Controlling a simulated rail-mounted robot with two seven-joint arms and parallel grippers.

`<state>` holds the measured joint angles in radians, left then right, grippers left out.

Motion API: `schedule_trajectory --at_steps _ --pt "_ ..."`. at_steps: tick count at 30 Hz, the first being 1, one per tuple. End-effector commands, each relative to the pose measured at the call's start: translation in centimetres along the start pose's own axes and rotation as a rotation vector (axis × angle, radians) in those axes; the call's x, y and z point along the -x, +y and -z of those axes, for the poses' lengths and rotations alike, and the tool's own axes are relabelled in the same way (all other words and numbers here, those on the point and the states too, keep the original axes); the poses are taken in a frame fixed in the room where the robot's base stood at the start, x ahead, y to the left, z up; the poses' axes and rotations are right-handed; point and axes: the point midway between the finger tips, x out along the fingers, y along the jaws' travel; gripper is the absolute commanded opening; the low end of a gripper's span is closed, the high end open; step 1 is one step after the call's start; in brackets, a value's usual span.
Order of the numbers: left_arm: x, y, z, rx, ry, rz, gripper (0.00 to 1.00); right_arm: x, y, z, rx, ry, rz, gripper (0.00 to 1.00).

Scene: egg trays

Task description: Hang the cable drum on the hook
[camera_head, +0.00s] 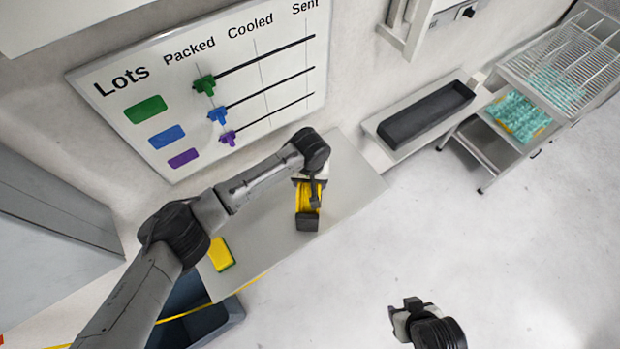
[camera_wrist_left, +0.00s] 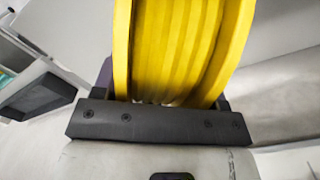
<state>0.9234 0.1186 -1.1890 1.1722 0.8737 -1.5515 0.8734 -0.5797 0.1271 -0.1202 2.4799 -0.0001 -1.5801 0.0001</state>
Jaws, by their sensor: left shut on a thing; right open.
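The yellow cable drum (camera_head: 304,198) shows over the grey table, below the bend of my left arm. My left gripper (camera_head: 309,190) is shut on it. In the left wrist view, the drum (camera_wrist_left: 180,45) fills the upper middle, upright between the fingers, close to the dark gripper bar (camera_wrist_left: 160,124). I cannot tell whether the drum touches the table. My right gripper (camera_head: 405,309) is open and empty over the floor at the lower right. I cannot make out the hook in either view.
The grey table (camera_head: 345,185) has a yellow sponge-like block (camera_head: 220,254) at its left end. A blue bin (camera_head: 215,321) stands below it. A lots board (camera_head: 250,70) hangs behind. Floor is clear lower right.

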Motion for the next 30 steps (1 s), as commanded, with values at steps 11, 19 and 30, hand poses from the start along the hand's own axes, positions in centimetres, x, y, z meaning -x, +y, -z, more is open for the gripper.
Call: schedule_trajectory --at_steps 11,19,30 --pt "-0.1 0.0 0.0 0.0 0.0 0.0 0.91 0.0 -0.1 0.0 -0.005 0.001 0.004 0.52" --pt "0.6 0.0 0.0 0.0 0.002 -0.001 0.91 0.0 -0.3 0.1 -0.01 0.002 0.008 0.52" --pt "6.9 0.0 0.0 -0.001 0.002 -0.001 0.91 0.2 -0.3 0.1 -0.009 0.002 0.008 0.52"
